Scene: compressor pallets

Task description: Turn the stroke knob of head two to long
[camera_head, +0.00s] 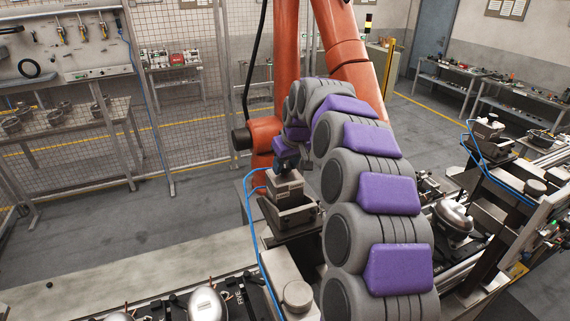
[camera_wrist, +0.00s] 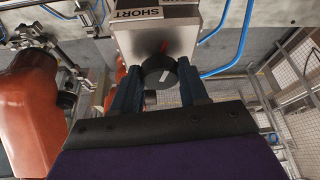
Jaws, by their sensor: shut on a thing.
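A red mark shows just above the knob. A label reading SHORT (camera_wrist: 138,13) is at the top of the housing; no LONG label is in view. My gripper (camera_wrist: 159,73) has its two blue fingers on either side of the knob and is shut on it. In the head view my gripper (camera_head: 285,158) is at the top of the nearer grey metal head (camera_head: 285,188); the knob is hidden there.
A similar head (camera_head: 488,130) with blue hoses stands at the right. A silver compressor (camera_head: 453,222) sits on the line between them. An orange robot arm (camera_head: 345,40) stands behind. Blue hoses (camera_wrist: 237,50) run close beside the held knob. Open floor (camera_head: 130,220) lies at the left.

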